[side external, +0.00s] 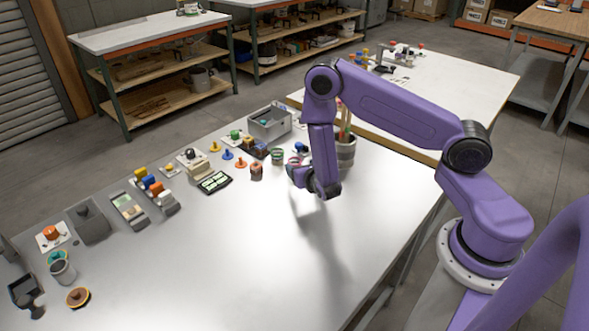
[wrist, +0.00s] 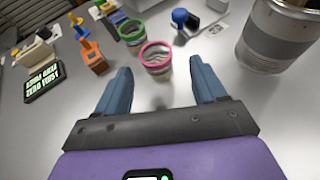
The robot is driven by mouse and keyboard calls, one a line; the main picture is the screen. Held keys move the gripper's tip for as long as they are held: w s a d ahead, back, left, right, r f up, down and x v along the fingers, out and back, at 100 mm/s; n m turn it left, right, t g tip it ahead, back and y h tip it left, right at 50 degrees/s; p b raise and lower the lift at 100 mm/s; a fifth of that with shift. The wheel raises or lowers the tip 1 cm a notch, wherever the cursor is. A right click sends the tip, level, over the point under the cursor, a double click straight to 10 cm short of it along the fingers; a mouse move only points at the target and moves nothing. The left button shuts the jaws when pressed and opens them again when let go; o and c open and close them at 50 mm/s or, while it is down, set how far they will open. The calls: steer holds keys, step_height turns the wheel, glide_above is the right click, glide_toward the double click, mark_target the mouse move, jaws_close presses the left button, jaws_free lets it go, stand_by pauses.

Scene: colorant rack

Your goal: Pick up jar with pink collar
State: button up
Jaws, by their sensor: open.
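The jar with the pink collar (wrist: 156,60) stands upright on the table in the wrist view, just beyond and between my fingertips. In the side external view only part of the pink-collared jar (side external: 293,161) shows beside my gripper. My gripper (wrist: 160,80) is open and empty, its two blue fingers apart, with the jar ahead of them. In the side external view my gripper (side external: 300,180) is low over the table, and its fingers are partly hidden by the wrist.
A green-collared jar (wrist: 130,33) stands just behind left. A large grey container (wrist: 272,40) stands right; a blue knobbed piece (wrist: 183,18) is behind. The near table (side external: 230,270) is clear.

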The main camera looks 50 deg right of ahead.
mark_target(293, 160)
steer(key=shift+x, duration=2.95)
steer(key=shift+w+a+r, duration=0.15)
steer(key=shift+w+a, duration=0.05)
steer(key=c, duration=1.1)
